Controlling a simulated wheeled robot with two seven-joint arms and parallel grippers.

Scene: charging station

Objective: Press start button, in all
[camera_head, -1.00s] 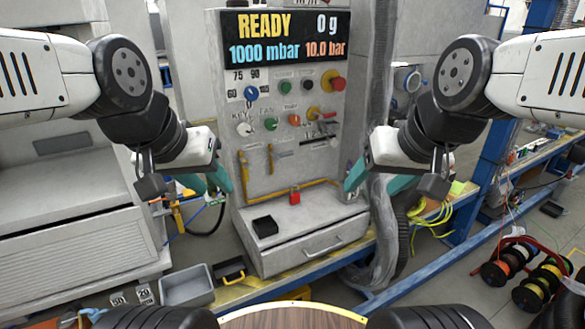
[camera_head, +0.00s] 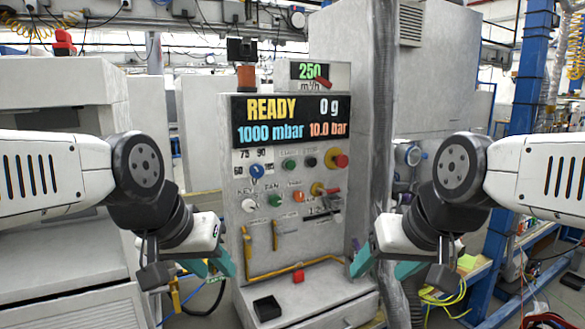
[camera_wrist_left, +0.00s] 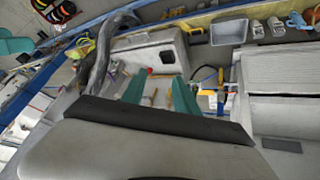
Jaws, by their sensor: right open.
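The grey control panel (camera_head: 290,215) stands ahead of me in the head view. Its display (camera_head: 290,121) reads READY, 0 g, 1000 mbar and 10.0 bar. A small green button (camera_head: 290,164) sits under a faint label that seems to read START. A black button (camera_head: 310,162) and a big red knob (camera_head: 340,160) are to its right. My left gripper (camera_head: 212,266), with teal fingers, is at the panel's lower left, below the buttons. Its fingers are apart and empty in the left wrist view (camera_wrist_left: 158,92). My right gripper (camera_head: 376,262) is open at the panel's lower right.
The panel also carries a blue dial (camera_head: 257,171), a white key knob (camera_head: 249,205) and a green fan knob (camera_head: 275,200). A black box (camera_head: 267,307) lies on the ledge below. A grey hose (camera_head: 384,110) runs down the right side. The space before the buttons is clear.

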